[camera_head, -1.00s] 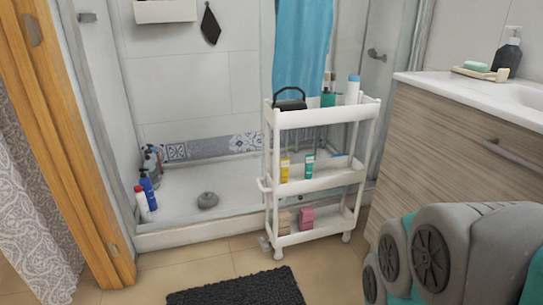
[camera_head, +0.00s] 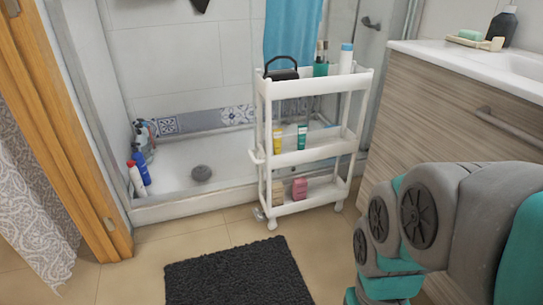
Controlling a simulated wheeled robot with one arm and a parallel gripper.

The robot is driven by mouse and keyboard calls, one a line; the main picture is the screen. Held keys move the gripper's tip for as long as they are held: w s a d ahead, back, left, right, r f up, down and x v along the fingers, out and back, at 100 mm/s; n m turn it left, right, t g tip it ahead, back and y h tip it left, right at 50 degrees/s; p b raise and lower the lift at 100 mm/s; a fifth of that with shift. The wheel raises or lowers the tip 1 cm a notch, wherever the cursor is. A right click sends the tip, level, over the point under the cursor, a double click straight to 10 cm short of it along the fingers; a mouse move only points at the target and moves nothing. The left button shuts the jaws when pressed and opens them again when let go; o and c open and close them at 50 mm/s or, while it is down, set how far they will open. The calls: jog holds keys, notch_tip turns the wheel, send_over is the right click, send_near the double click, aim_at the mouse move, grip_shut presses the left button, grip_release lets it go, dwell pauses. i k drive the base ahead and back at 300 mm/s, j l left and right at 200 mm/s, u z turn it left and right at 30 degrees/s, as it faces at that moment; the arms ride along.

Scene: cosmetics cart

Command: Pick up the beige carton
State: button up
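The beige carton (camera_head: 278,193) is a small box on the bottom shelf of the white cart (camera_head: 308,155), at the shelf's left end. A pink box (camera_head: 299,189) stands just to its right. The cart's left post partly covers the carton's side. My arm shows at the lower right in teal and grey, apart from the cart. My gripper is outside the picture.
A dark bath mat (camera_head: 238,275) lies on the floor in front of the cart. Yellow and teal tubes stand on the middle shelf. The vanity (camera_head: 450,120) is close on the right. Bottles (camera_head: 140,172) stand in the shower tray at left.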

aim_at(277, 188)
jog(key=i+j+u, duration=0.7)
jog(key=i+u, duration=0.35)
jog(key=i, duration=0.15)
